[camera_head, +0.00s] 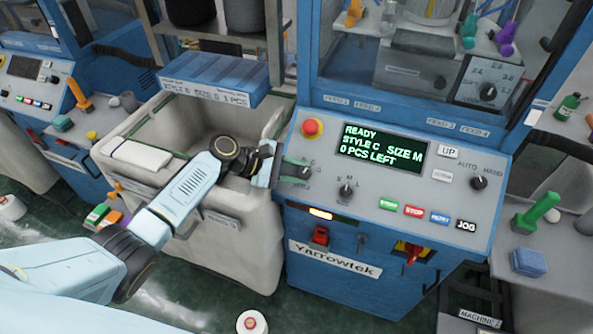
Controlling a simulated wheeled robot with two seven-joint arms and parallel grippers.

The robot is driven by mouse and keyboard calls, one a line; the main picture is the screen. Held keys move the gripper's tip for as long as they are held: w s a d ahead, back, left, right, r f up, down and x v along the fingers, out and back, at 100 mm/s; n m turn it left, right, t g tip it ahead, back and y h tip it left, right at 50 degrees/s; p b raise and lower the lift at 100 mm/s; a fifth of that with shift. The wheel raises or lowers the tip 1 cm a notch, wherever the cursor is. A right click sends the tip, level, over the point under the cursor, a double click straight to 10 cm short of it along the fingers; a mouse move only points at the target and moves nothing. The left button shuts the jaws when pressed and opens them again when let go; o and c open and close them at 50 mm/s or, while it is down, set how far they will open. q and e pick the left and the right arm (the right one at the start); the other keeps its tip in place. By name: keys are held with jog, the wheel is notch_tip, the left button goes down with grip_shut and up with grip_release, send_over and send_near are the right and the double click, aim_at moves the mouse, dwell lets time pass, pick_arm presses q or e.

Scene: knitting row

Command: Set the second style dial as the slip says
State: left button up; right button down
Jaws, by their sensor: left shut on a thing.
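The style dial (306,171) sits at the left end of the grey control panel, with small letters around it. My left gripper (288,171) reaches in from the left over the bin and is shut on this dial, its fingers partly covering it. The dial's pointer is too small to read. The panel display (383,153) shows READY, STYLE C, SIZE M, 0 PCS LEFT. My right gripper is not in view.
A red stop button (312,127) is just above the dial. The size dial (346,190) is close to its right, with the auto/hand dial (479,182) farther right. A grey bin (222,252) stands below my left arm. Several coloured buttons line the panel's lower edge.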

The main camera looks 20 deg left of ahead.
pick_arm(q)
jog(key=o, duration=1)
jog(key=shift+c, duration=0.2)
jog(key=v, duration=1.3)
jog(key=shift+s+a+r, duration=0.1)
jog(key=shift+s, duration=0.05)
